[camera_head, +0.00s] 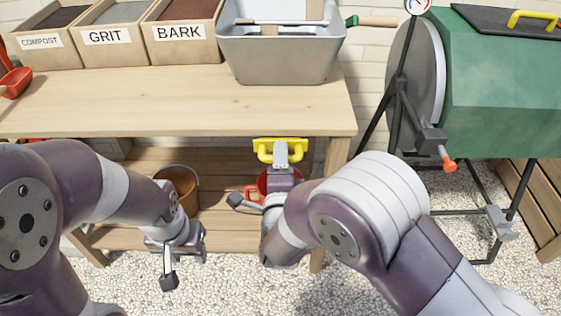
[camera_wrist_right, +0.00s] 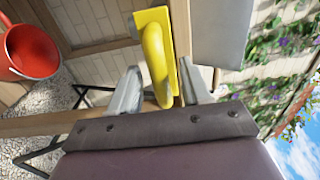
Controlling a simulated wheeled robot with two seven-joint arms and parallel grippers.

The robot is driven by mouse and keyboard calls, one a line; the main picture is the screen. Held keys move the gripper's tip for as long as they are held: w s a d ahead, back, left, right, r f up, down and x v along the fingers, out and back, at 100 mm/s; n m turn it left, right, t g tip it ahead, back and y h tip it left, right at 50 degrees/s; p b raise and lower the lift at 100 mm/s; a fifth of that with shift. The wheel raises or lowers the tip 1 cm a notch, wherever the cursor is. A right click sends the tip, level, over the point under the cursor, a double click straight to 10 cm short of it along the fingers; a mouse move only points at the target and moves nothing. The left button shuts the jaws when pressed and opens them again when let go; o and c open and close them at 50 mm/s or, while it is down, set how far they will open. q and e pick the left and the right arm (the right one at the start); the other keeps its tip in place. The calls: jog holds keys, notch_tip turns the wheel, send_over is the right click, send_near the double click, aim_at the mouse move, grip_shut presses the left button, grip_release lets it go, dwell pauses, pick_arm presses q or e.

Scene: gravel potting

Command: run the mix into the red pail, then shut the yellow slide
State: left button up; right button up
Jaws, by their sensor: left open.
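The yellow slide (camera_head: 268,143) shows just below the bench's front edge, with its yellow handle towards me. My right gripper (camera_head: 281,160) is at it. In the right wrist view the handle (camera_wrist_right: 155,58) lies between the fingers of my right gripper (camera_wrist_right: 160,78), which stand apart with a small gap to the handle. The red pail (camera_head: 263,184) is low behind my right gripper, partly hidden; it also shows at the left in the right wrist view (camera_wrist_right: 33,50). My left gripper (camera_head: 186,264) is open and empty, low in front of the bench. No mix is seen running out.
A grey tub (camera_head: 285,68) stands on the bench top (camera_head: 170,100), beside boxes marked COMPOST, GRIT (camera_head: 108,37) and BARK (camera_head: 180,31). A brown bucket (camera_head: 180,182) is on the lower shelf behind my left gripper. A green drum (camera_head: 500,80) on a dark frame stands at the right.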

grip_shut()
jog(key=shift+s, duration=0.9)
jog(key=shift+s, duration=0.9)
jog(key=shift+s+f, duration=0.1)
jog(key=shift+s, duration=0.8)
